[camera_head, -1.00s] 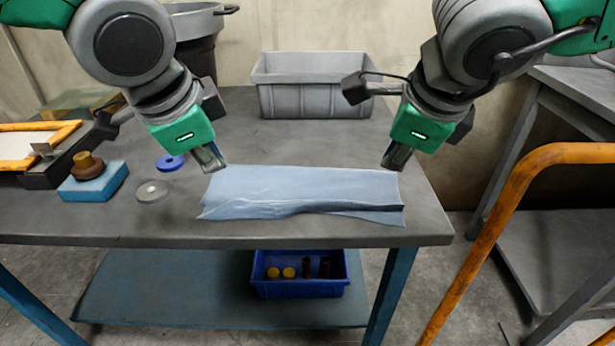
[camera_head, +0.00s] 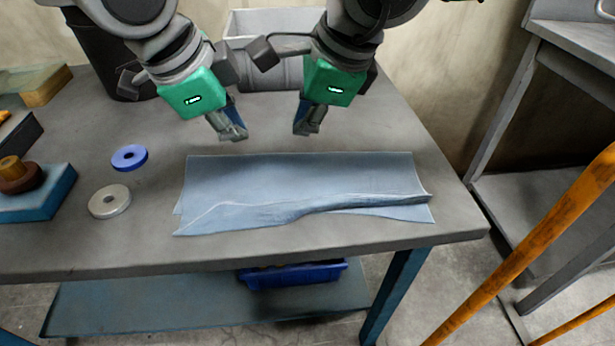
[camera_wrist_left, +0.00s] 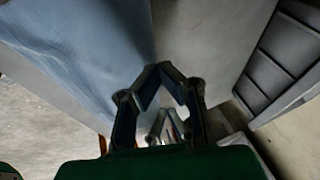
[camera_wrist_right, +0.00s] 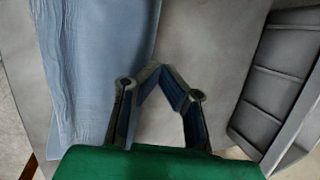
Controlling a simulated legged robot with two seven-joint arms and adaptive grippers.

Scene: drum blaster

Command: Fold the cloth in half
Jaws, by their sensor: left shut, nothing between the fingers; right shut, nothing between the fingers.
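The light blue cloth (camera_head: 300,178) lies on the grey table, folded over into a wide strip. Its near edge is wrinkled, and a lower layer sticks out at the front right and slightly at the left. It also shows in the left wrist view (camera_wrist_left: 95,40) and the right wrist view (camera_wrist_right: 95,60). My left gripper (camera_head: 236,135) is shut and empty, just behind the cloth's far edge. My right gripper (camera_head: 303,130) is shut and empty, also behind the far edge, right of the left one. Neither gripper touches the cloth.
A grey bin (camera_head: 270,70) stands behind the grippers. A blue ring (camera_head: 129,158), a grey ring (camera_head: 109,201) and a blue block (camera_head: 40,200) with a brown knob lie left of the cloth. An orange rail (camera_head: 530,245) stands at the right, off the table (camera_head: 420,160).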

